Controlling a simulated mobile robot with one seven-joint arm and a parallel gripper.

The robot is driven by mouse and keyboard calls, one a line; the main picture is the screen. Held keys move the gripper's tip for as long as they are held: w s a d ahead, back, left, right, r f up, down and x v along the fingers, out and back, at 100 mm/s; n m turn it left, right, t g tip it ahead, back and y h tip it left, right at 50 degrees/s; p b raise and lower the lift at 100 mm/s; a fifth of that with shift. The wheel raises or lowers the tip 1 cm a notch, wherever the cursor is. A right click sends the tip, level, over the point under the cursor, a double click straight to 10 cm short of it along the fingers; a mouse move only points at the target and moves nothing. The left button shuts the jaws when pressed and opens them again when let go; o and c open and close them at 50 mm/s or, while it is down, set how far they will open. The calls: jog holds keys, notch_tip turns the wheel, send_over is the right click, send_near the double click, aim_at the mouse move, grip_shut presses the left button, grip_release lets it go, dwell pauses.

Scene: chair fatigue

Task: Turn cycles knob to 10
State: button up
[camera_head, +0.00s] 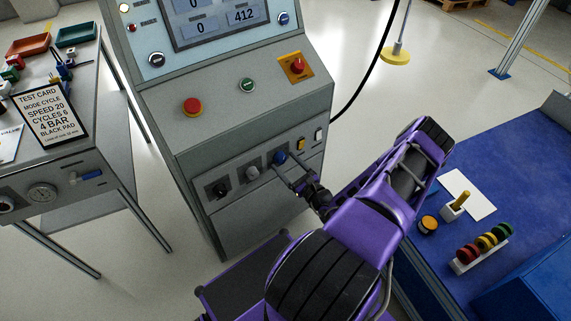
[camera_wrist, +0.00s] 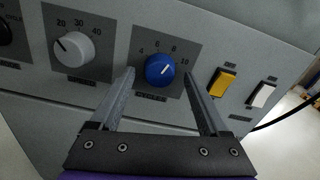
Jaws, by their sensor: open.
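The blue cycles knob (camera_wrist: 160,69) is on the cabinet's lower front panel, with a dial marked 4, 6, 8 and 10. Its white pointer mark tilts to the upper right, roughly between 8 and 10; the exact reading is hard to tell. The knob also shows in the head view (camera_head: 280,158). My gripper (camera_wrist: 159,74) is open, with one finger to each side of the knob and gaps between them. In the head view my gripper (camera_head: 290,168) reaches the panel at the knob.
A white-grey knob (camera_wrist: 74,49) marked 20, 30, 40 is to the left. A yellow switch (camera_wrist: 222,82) and a white switch (camera_wrist: 261,95) are to the right. A red button (camera_head: 193,106) is on the ledge above.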

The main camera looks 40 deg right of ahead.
jog(key=shift+w, duration=0.25)
grip_shut()
dwell(0.3)
jog(key=shift+m, duration=0.4)
jog(key=m, duration=0.3)
jog(key=shift+m, duration=0.3)
jog(key=shift+a+m, duration=0.1)
jog(key=shift+m, duration=1.7)
